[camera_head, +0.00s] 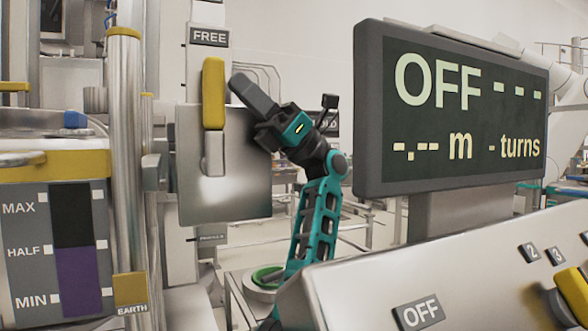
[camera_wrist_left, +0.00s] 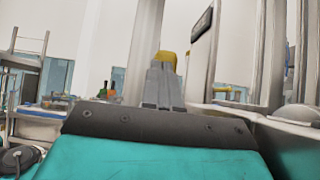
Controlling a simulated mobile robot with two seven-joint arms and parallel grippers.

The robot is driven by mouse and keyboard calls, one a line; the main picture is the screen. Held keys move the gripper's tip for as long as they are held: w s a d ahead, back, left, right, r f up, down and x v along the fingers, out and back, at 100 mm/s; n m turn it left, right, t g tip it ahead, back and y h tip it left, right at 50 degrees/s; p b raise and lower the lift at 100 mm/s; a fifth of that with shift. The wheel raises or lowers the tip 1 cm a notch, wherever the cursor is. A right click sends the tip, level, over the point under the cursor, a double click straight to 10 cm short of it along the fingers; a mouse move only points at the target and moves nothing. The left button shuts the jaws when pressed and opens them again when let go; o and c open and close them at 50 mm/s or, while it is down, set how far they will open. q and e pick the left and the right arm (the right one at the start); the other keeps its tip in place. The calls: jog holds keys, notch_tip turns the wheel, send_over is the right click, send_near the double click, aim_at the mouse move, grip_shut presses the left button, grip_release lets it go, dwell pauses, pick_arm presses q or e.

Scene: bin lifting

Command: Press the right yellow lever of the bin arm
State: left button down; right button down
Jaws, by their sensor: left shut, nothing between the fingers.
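A yellow lever (camera_head: 213,93) stands upright on a metal stem, in front of a shiny metal plate (camera_head: 205,205) and below a FREE label. My left gripper (camera_head: 240,86) is shut and empty. Its dark fingers point up and left, with the tips close to the lever's right side in the head view. A narrow gap shows there, but the depth between them is unclear. In the left wrist view a yellow piece (camera_wrist_left: 166,57) shows just past the tips of my shut left fingers (camera_wrist_left: 162,70), which partly hide it. My right gripper is not in view.
A large display (camera_head: 455,110) reading OFF stands right of my left arm. A sloped control panel (camera_head: 440,270) with an OFF label and a yellow knob (camera_head: 573,290) fills the lower right. A metal pole (camera_head: 125,150) and a MAX/HALF/MIN gauge (camera_head: 55,240) are at left.

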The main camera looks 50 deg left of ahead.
pick_arm(q)
jog(key=shift+s, duration=0.15)
jog(key=v, duration=1.3)
dwell(0.3)
